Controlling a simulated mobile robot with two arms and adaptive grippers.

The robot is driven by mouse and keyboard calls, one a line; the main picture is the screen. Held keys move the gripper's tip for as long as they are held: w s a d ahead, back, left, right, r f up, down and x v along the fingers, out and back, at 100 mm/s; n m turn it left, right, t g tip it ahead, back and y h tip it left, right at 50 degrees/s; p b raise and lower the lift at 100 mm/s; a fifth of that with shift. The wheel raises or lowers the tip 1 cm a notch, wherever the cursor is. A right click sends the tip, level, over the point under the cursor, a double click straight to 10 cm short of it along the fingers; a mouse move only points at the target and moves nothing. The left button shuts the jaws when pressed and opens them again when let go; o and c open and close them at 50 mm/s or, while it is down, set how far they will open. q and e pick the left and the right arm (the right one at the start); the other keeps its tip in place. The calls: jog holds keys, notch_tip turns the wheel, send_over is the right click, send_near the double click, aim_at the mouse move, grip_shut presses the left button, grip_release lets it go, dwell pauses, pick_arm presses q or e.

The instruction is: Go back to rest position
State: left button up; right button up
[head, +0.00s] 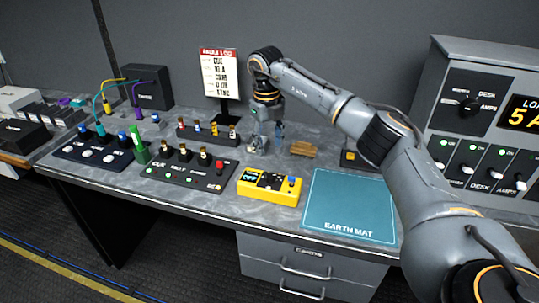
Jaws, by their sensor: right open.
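My right arm comes in from the lower right and reaches across the desk. Its right gripper (265,144) points down over the back middle of the desk, with its fingertips low near the desk top. It is open and I see nothing held in it. It is beside a small wooden block (302,149), which lies to its right, apart from it. My left gripper does not show in the head view.
The grey desk (225,171) bears a teal earth mat (345,207), a yellow meter (269,187), black connector panels (184,171), a green marker (140,146) and a sign (220,74). A switch cabinet (485,112) stands at right. The mat is clear.

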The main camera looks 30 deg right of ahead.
jog(key=shift+r, duration=0.45)
jog(key=shift+a+f, duration=0.1)
